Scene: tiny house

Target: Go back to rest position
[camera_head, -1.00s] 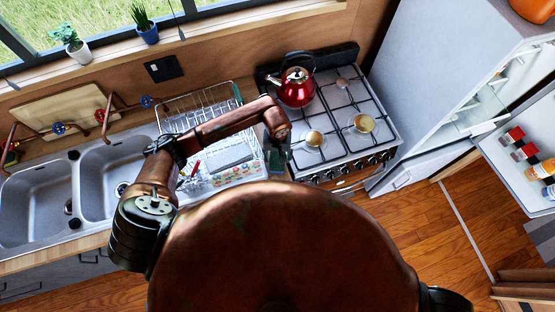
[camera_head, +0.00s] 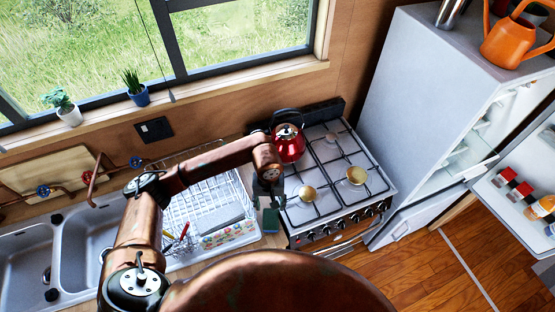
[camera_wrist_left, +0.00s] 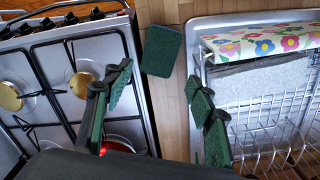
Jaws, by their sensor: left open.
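My left gripper (camera_head: 267,192) hangs over the narrow counter strip between the dish rack and the stove. In the left wrist view its two green-padded fingers are spread apart, with nothing held between them (camera_wrist_left: 158,80). A dark green sponge-like block (camera_head: 271,220) lies on the counter below the gripper. It also shows beyond the fingertips in the wrist view (camera_wrist_left: 161,50). My right gripper is not in view.
The stove (camera_head: 331,196) carries a red kettle (camera_head: 289,146) close to my left forearm. The white dish rack (camera_head: 205,205) and the sink (camera_head: 25,262) lie to the left. An open fridge (camera_head: 425,110) stands right. Wooden floor (camera_head: 420,268) shows in front of the stove.

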